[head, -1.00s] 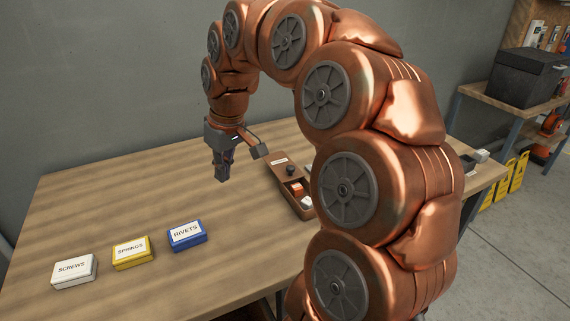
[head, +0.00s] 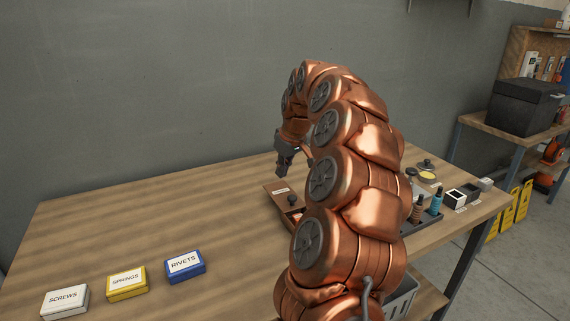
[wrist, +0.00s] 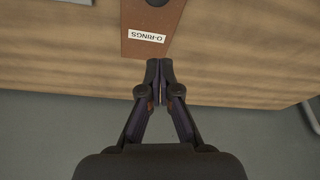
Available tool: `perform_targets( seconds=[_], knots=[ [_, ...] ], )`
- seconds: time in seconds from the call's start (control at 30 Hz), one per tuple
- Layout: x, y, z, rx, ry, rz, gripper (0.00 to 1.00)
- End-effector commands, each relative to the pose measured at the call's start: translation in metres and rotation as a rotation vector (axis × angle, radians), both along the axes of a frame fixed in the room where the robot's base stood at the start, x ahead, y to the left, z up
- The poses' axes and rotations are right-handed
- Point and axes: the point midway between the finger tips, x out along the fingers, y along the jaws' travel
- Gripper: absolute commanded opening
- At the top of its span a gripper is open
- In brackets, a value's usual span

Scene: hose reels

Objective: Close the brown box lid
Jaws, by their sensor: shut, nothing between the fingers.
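The brown box (head: 290,215) stands on the wooden table, partly hidden behind my arm. Its brown lid (head: 276,186) has a white label and a dark knob (head: 291,200). The lid leaves the near part of the box uncovered, and something reddish shows inside. In the wrist view the lid (wrist: 133,45) shows an "O-RINGS" label and part of the knob. My gripper (head: 284,173) is shut and empty, pointing down by the far, labelled end of the lid. In the wrist view its fingertips (wrist: 159,66) are just off that end; I cannot tell whether they touch it.
White SCREWS (head: 65,301), yellow SPRINGS (head: 127,283) and blue RIVETS (head: 185,266) boxes stand at the front left. Right of my arm are a dark tray (head: 432,221) with bottles, a yellow dish (head: 428,177) and small boxes (head: 456,197). The table's left middle is clear.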

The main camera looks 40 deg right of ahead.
Motion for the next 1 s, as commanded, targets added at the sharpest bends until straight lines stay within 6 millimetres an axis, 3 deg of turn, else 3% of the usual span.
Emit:
perform_targets(
  seconds=[0.37,0.7,1.0],
  knots=[
    [0.019,0.0,-0.058,0.005,0.005,0.001,0.0],
    [-0.013,0.002,-0.055,0.002,0.0,0.0,0.0],
    [-0.021,0.002,-0.055,0.001,-0.001,-0.001,0.0]
  ],
)
